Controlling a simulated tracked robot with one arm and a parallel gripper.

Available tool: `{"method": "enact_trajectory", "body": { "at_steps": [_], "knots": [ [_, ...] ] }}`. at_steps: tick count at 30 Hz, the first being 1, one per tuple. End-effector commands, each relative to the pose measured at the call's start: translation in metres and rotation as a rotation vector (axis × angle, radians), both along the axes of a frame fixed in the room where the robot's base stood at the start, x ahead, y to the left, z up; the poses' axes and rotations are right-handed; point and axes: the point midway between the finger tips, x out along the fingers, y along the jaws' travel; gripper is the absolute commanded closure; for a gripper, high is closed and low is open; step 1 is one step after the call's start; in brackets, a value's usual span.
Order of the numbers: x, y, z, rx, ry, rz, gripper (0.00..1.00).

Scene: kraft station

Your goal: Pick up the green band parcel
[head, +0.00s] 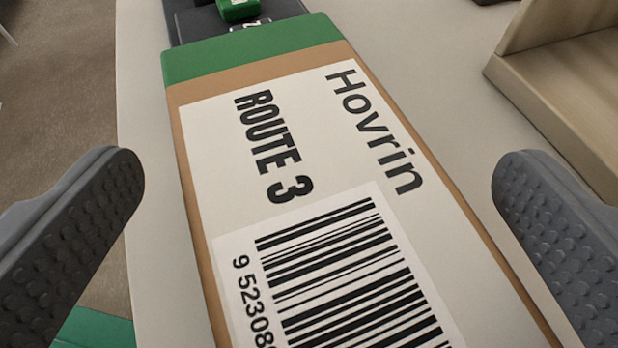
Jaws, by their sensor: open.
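The green band parcel (253,55) is a brown box with a green band across its far end. It fills the middle of the head view, and its near end runs out of the picture. Its white label reads "Hovrin" and "ROUTE 3", with a barcode below. My gripper (318,185) is open, with one ridged grey finger on each side of the parcel. Both fingers appear apart from it, and nothing is between them except the view of the parcel.
The parcel lies on a pale surface (450,60). A dark device with a green part (238,8) is at its far end. A wooden shelf or box (560,85) stands at the right. The surface's left edge drops to a brown floor (55,90); something green (95,330) shows at lower left.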

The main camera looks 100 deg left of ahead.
Motion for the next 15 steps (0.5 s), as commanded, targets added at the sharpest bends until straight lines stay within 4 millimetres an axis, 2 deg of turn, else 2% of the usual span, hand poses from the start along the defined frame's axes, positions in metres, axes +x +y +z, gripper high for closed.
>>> {"method": "enact_trajectory", "body": {
  "at_steps": [5,11,12,15],
  "knots": [
    [0.0001,0.0000,0.0003,0.000,0.000,0.000,0.00],
    [0.0000,-0.0001,0.0000,-0.001,0.000,0.000,0.56],
    [-0.0001,-0.0002,-0.0001,-0.001,0.000,0.000,0.61],
    [-0.0001,-0.0002,-0.0005,-0.001,0.001,0.000,0.61]
  ]
}}
